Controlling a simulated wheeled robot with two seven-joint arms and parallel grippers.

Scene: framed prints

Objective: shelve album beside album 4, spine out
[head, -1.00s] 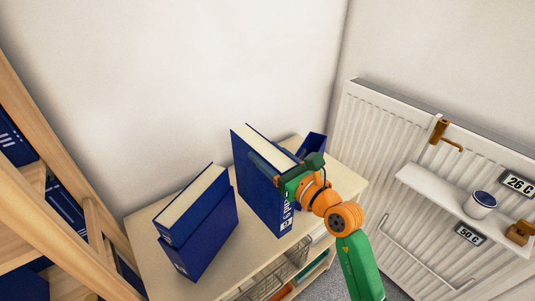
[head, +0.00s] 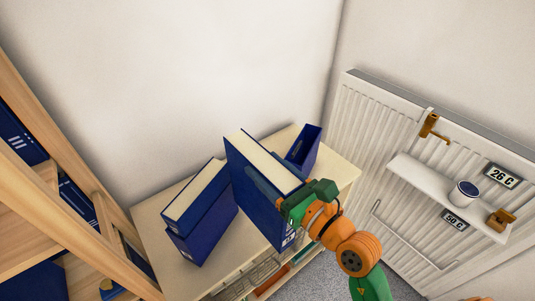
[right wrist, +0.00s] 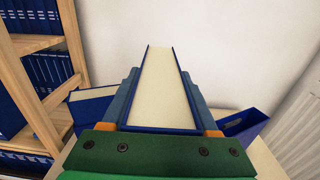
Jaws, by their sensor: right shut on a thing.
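A blue album (head: 255,196) with cream page edges stands nearly upright, held by my right gripper (head: 280,184). The gripper's fingers lie along its two covers near the top. In the right wrist view the album's cream page edge (right wrist: 163,88) runs straight between the fingers (right wrist: 160,100). Its lower edge is hard to see, so I cannot tell if it touches the cabinet top. The wooden shelf (head: 45,190) on the left holds several blue albums (head: 20,138), partly cut off; I cannot read which is album 4. My left gripper is out of view.
A radiator (head: 380,140) with a small white shelf (head: 425,190) bounds the right side.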

